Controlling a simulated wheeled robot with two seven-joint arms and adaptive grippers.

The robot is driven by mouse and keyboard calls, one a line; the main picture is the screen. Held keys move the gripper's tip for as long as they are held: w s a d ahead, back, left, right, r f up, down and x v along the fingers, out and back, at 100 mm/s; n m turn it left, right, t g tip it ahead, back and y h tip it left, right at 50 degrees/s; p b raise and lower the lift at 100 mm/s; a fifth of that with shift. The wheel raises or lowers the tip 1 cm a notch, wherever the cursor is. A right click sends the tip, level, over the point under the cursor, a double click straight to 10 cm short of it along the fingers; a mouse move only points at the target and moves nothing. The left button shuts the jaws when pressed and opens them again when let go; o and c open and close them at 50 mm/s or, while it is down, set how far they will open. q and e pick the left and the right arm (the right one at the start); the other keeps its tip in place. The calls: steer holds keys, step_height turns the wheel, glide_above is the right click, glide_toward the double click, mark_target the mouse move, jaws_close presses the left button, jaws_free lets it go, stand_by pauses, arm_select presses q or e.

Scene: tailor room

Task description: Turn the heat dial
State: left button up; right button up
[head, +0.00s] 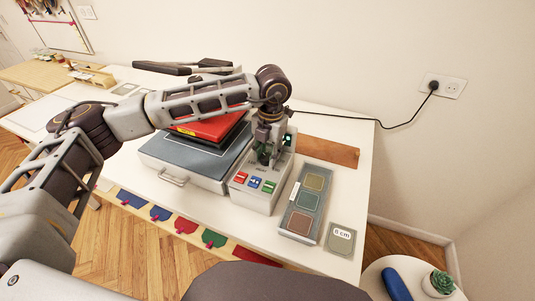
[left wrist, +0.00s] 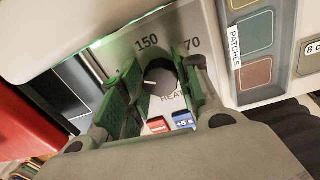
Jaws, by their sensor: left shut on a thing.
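The heat dial (left wrist: 159,80) is a dark round knob on the grey control panel (left wrist: 125,40) of the heat press. In the left wrist view its white mark points left, and the labels 150, a partly hidden one ending in 70, and HEAT stand around it. My left gripper (head: 266,156) reaches down over the panel. In the left wrist view its green-padded fingers (left wrist: 160,83) are on either side of the dial, shut on it. In the head view the gripper hides the dial. My right gripper is not in view.
Red, blue and green buttons (head: 254,182) sit in front of the dial. The press bed (head: 190,160) with its red upper part (head: 210,127) is to the left. A patches tray (head: 306,200) and an 8 cm card (head: 341,238) lie right. A black cord (head: 385,127) runs to the wall socket.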

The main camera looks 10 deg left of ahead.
arm_select(q)
steer(key=o, duration=1)
steer(key=shift+o, duration=0.2)
steer(key=shift+r, duration=0.15)
steer(key=shift+r, duration=0.65)
step_height(320, 180, up, 10)
steer(key=shift+d+r, duration=0.2)
steer(key=shift+d, duration=0.15)
steer(key=shift+r, duration=0.15)
